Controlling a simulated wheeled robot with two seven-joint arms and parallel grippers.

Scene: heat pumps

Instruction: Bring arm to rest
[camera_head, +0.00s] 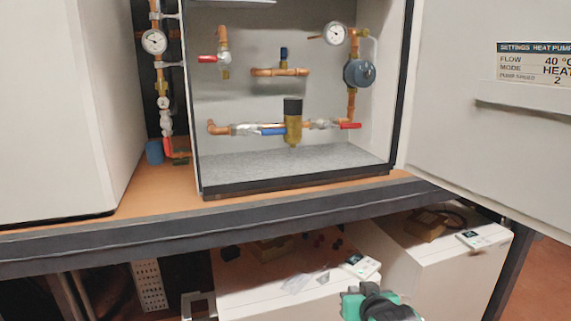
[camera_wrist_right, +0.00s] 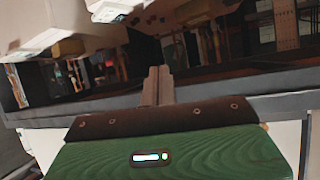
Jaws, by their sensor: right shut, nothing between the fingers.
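My right arm, with its green and black parts, comes in at the bottom of the head view, in front of the lower white units. Its fingers cannot be made out there. In the right wrist view my right gripper (camera_wrist_right: 158,72) shows its two fingers pressed together with nothing between them. They point toward the dark space under the bench.
An open cabinet (camera_head: 290,167) with copper pipes, gauges and valves stands on the bench (camera_head: 150,196). Its door (camera_head: 455,140) swings out right. White units (camera_head: 270,302) with small controllers (camera_head: 360,265) are below the dark bench edge (camera_head: 240,225). A white casing (camera_head: 55,110) stands left.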

